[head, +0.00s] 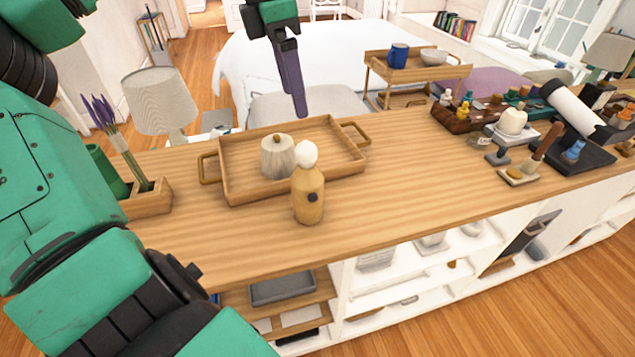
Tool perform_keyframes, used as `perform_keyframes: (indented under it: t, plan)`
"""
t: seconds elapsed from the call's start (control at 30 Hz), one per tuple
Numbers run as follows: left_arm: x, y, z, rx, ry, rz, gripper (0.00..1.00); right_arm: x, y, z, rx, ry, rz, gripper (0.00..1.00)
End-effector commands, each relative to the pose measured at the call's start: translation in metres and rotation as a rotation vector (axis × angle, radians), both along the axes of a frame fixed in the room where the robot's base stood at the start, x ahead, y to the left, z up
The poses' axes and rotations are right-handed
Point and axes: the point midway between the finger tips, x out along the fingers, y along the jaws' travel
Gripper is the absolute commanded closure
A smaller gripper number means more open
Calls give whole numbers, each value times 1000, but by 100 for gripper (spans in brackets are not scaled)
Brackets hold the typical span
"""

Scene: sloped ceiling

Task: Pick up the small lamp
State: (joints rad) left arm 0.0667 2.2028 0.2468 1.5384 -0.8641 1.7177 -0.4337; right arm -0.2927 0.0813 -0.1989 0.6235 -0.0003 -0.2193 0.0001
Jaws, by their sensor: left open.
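The small lamp (309,196) appears to be the light wooden, bottle-shaped body with a white ball on top and a dark round spot on its side. It stands upright on the wooden counter (400,185), just in front of a wooden tray (235,193). My left gripper (300,108) comes down from the top, above and behind the tray and apart from the lamp. Its fingers are seen nearly edge-on; it is open and holds nothing. My right gripper is not in view.
A lidded pot (277,157) sits in the tray, close behind the lamp. A planter (150,200) and a larger shaded lamp (160,103) are at left. Board games and small items (510,122) crowd the right. The counter right of the small lamp is clear.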

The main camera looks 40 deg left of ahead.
Motion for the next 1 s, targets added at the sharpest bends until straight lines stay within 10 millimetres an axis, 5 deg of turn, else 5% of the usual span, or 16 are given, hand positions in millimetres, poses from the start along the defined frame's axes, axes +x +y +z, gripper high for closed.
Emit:
perform_keyframes:
  t: [0.2,0.6,0.87,1.0]
  plan:
    - [7,-6,-56,-7,5,-3,15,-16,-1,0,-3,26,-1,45]
    - [16,-13,-120,-8,6,-1,15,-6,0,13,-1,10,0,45]
    - [18,-13,-129,-8,3,-1,15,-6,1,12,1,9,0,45]
    - [18,-13,-129,-8,3,-1,65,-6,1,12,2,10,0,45]
